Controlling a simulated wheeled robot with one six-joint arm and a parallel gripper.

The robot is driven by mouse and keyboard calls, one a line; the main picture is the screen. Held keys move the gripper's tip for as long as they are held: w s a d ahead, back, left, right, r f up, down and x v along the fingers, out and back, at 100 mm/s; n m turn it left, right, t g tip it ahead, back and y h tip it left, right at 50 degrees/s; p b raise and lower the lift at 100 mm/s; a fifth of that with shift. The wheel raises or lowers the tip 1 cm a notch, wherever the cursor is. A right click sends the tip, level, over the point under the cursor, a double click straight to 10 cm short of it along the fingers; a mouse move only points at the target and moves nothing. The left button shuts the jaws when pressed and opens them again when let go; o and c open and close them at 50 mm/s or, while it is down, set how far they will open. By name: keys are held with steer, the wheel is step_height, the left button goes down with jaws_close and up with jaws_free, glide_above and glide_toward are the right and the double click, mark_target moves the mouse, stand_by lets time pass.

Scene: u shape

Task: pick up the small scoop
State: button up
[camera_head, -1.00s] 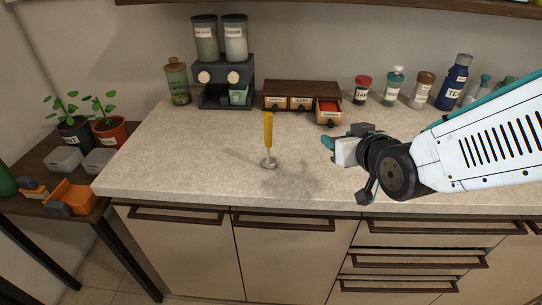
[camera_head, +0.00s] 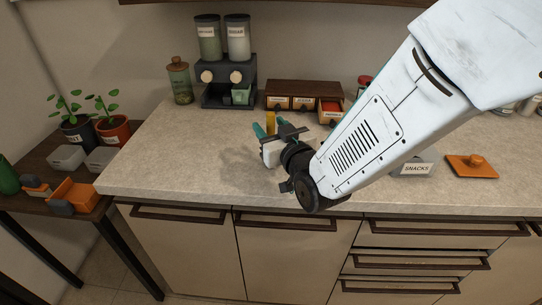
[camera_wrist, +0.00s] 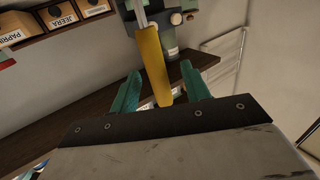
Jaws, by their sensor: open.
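The small scoop (camera_head: 270,120) stands upright on the counter, its yellow handle up. In the head view my gripper hides its lower part. My gripper (camera_head: 268,130) is open, with its teal fingers pointing at the handle. In the wrist view the yellow handle (camera_wrist: 152,62) reaches down between the two teal fingertips of my gripper (camera_wrist: 160,85), with gaps on both sides. A pale metal shaft shows at the top of that view.
A dark dispenser (camera_head: 229,91) with two canisters stands behind. A small spice-drawer box (camera_head: 300,88) has its right drawer pulled out. A grey box labelled SNACKS (camera_head: 415,168) and an orange lid (camera_head: 471,166) lie at right. The counter's left part is clear.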

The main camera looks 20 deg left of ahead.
steer(key=shift+w+a, duration=0.3)
jaws_close()
steer(key=shift+r, duration=0.1)
